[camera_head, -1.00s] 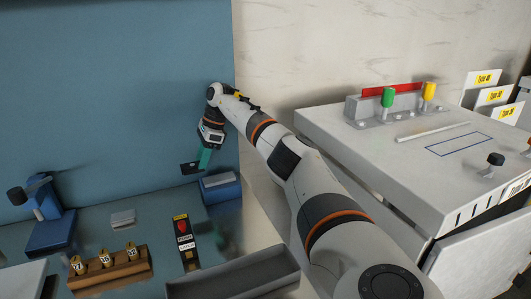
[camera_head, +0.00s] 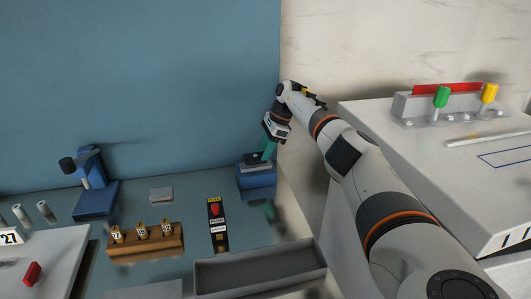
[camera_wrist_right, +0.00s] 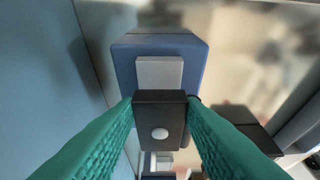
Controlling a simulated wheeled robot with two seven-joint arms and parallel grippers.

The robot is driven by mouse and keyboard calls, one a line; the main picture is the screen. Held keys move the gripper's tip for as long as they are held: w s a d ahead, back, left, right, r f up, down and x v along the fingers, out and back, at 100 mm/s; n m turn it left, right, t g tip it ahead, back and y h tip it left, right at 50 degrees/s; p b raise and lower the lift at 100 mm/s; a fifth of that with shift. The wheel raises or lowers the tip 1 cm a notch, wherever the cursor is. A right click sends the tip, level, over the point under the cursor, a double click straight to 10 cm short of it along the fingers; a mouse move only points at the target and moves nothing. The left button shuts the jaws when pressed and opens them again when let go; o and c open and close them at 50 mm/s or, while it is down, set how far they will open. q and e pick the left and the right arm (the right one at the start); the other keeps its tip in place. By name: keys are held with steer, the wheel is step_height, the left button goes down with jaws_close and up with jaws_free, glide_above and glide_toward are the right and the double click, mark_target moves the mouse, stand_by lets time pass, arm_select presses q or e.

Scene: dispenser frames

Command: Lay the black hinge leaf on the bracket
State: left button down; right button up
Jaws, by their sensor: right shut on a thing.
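The black hinge leaf (camera_wrist_right: 158,108), a small dark plate with a pale round spot, is between the green fingers of my right gripper (camera_wrist_right: 162,122) in the right wrist view. My right gripper (camera_head: 268,151) is shut on it, and the leaf (camera_head: 252,158) also shows in the head view. The blue bracket (camera_head: 257,181) stands by the blue wall. In the wrist view the bracket (camera_wrist_right: 125,65) has a grey plate on top, partly covered by the leaf. I cannot tell whether leaf and bracket touch. My left gripper is not in view.
Left of the bracket are a black panel with a red part (camera_head: 217,225), a wooden rack with several brass pieces (camera_head: 146,242) and a blue fixture (camera_head: 96,201). A grey tray (camera_head: 260,268) lies in front. A white cabinet (camera_head: 430,150) stands right.

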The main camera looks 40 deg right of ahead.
steer(key=shift+f, duration=0.75)
steer(key=shift+f, duration=0.1)
steer(key=o, duration=1)
steer(key=shift+o, duration=0.2)
steer(key=shift+d+r, duration=0.15)
steer(key=shift+r, duration=0.3)
steer(key=v, duration=1.1)
steer(key=shift+r, duration=0.2)
